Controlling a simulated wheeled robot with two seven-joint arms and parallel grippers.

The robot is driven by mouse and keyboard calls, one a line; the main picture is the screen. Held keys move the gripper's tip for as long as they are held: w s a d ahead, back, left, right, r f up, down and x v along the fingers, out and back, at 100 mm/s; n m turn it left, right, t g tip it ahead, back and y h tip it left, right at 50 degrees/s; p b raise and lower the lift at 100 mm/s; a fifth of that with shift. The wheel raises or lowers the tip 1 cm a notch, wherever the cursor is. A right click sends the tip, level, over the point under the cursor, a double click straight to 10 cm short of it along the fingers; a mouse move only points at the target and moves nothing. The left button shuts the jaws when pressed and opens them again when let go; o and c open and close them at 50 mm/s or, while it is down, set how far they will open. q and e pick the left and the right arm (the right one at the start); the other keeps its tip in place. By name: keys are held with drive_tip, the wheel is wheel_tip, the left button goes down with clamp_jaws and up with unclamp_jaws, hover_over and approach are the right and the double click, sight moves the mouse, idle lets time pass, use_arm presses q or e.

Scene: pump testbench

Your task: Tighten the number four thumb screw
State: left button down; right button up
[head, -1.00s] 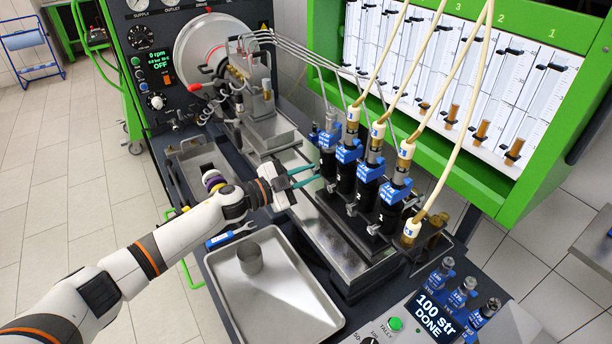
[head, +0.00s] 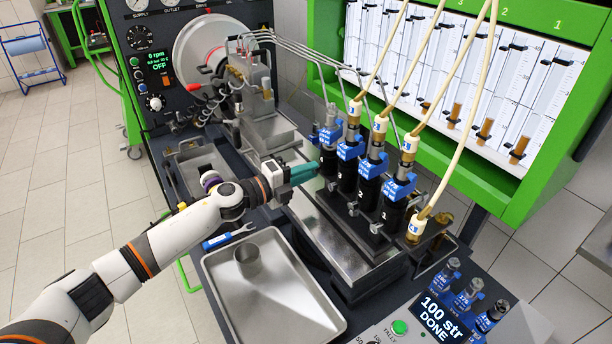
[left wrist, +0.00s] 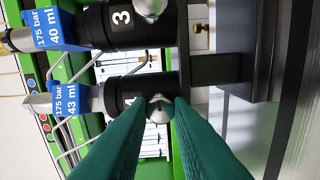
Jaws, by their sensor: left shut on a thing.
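The number four thumb screw (left wrist: 159,110) is a small rounded silver knob on the black holder marked 4 (left wrist: 127,102) in the left wrist view. My left gripper (left wrist: 158,104) has green fingers shut on this screw, one on each side. In the head view, my left gripper (head: 316,169) reaches in from the left to the far-left injector (head: 326,138) of the row, and its fingers hide the screw. The screw of the neighbouring holder 3 (left wrist: 150,9) shows at the top of the left wrist view. My right gripper is not in view.
Three more injectors in black holders stand close beside, with blue tags, metal pipes and cream hoses (head: 470,80) above. A metal tray (head: 285,305) with a small cup (head: 247,262) and a blue-handled wrench (head: 228,237) lie in front. A control box (head: 437,310) reads "100 str DONE".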

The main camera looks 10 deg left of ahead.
use_arm(q)
drive_tip(key=m+b, duration=0.2)
drive_tip(key=m, duration=0.4)
drive_tip(key=shift+f, duration=0.1)
drive_tip(key=shift+s+m, duration=0.1)
drive_tip(key=shift+m, duration=0.3)
idle(0.3)
drive_tip(key=c, duration=1.3)
unclamp_jaws()
drive_tip(key=b+v, duration=0.4)
drive_tip(key=v, duration=0.8)
drive_tip(key=shift+b, duration=0.3)
